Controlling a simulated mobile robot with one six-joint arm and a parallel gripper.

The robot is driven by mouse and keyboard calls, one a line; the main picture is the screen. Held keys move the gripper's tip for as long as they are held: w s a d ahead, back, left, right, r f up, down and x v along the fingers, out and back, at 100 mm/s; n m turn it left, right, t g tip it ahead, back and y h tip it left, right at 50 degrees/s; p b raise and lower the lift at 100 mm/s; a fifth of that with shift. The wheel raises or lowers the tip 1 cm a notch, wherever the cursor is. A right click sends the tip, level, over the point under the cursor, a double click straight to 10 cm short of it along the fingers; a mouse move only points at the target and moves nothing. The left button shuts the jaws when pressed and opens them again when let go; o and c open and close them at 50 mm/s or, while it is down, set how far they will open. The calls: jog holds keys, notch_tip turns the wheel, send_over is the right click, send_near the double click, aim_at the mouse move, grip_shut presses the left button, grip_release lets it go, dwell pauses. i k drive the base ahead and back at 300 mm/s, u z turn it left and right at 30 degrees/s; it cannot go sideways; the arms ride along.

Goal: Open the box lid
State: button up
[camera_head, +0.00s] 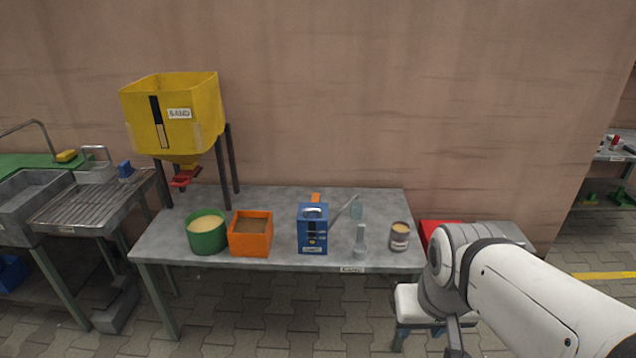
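A blue box (312,232) with a pale handle on top and a dark strip on its front stands upright near the middle of the grey table. A light flat piece slants up at its right side; I cannot tell if it is part of the box. An orange box (250,243), open at the top with brown material inside, stands to its left. A red box-like thing (428,230) is partly hidden behind my arm at the right. My white arm enters from the lower right, right of the table. I cannot make out its gripper fingers.
The grey table (285,198) also bears a green tub (207,238), a clear flask-like vessel (360,243) and a tin (400,240). A yellow sand hopper (180,118) stands at the back left. A sink (85,205) is further left. Paved floor shows in front.

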aim_at(307, 211)
jog(key=i, duration=0.9)
jog(key=u, duration=0.05)
